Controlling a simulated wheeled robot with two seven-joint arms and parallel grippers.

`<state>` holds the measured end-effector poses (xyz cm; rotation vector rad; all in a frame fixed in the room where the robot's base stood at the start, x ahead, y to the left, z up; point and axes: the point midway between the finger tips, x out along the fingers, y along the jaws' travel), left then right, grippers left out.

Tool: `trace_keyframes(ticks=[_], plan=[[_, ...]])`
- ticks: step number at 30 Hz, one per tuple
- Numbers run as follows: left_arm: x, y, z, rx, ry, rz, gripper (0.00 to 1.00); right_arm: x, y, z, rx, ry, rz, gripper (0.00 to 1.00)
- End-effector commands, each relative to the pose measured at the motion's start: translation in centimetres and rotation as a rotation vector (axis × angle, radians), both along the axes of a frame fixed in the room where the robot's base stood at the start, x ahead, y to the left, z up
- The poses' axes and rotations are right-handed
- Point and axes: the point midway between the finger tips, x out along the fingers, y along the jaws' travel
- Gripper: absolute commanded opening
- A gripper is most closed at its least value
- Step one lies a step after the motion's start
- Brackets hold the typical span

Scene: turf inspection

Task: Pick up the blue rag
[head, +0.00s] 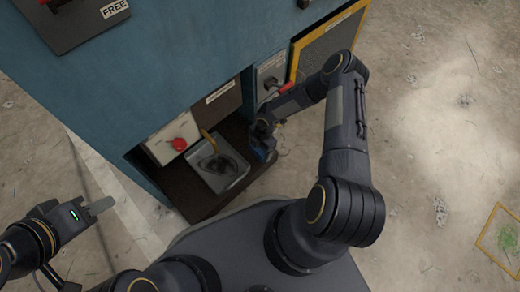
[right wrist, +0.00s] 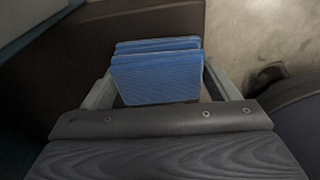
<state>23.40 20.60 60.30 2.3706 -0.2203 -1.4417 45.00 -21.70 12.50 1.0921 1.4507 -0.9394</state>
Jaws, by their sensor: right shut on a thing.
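The blue rag (right wrist: 157,78) shows in the right wrist view as a folded, ribbed blue cloth between the two fingers. My right gripper (right wrist: 155,90) is shut on it. In the head view the rag (head: 261,147) is a small blue patch under my right gripper (head: 264,138), at the right end of the dark shelf, and is mostly hidden by the gripper. I cannot tell whether the rag touches the shelf. My left gripper (head: 101,207) is empty at the far left, over the floor; its finger gap is not clear.
A metal tray (head: 232,182) with dark contents and a yellowish handle sits on the dark shelf (head: 196,208) left of the rag. A box with a red button (head: 180,144) stands behind it. The blue cabinet (head: 170,60) rises behind; a yellow-framed panel (head: 328,42) is at right.

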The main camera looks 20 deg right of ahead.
Motion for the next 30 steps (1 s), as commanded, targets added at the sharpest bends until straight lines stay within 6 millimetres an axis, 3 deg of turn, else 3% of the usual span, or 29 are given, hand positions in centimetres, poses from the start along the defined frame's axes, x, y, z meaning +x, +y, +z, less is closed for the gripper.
trace_keyframes(ticks=[8, 13, 21, 24, 30], plan=[[0.0, 0.0, 0.5, 0.000, 0.000, 0.000, 0.36, 0.0, 0.0, 1.1, 0.000, -0.001, 0.001, 0.59], [0.0, 0.0, 1.7, 0.000, 0.000, 0.000, 0.36, 0.1, 0.0, 3.7, 0.000, -0.002, 0.002, 0.59], [0.0, 0.0, 4.9, 0.000, 0.000, 0.000, 0.36, -4.6, 2.1, 9.8, -0.002, 0.000, 0.010, 0.59], [0.0, 0.0, 5.1, 0.000, 0.000, 0.000, 0.36, -7.1, 3.2, 10.6, -0.001, 0.004, 0.015, 0.59], [0.0, 0.0, 3.1, 0.000, 0.000, 0.000, 0.36, -9.8, 4.4, 11.1, -0.001, -0.002, 0.010, 0.59]])
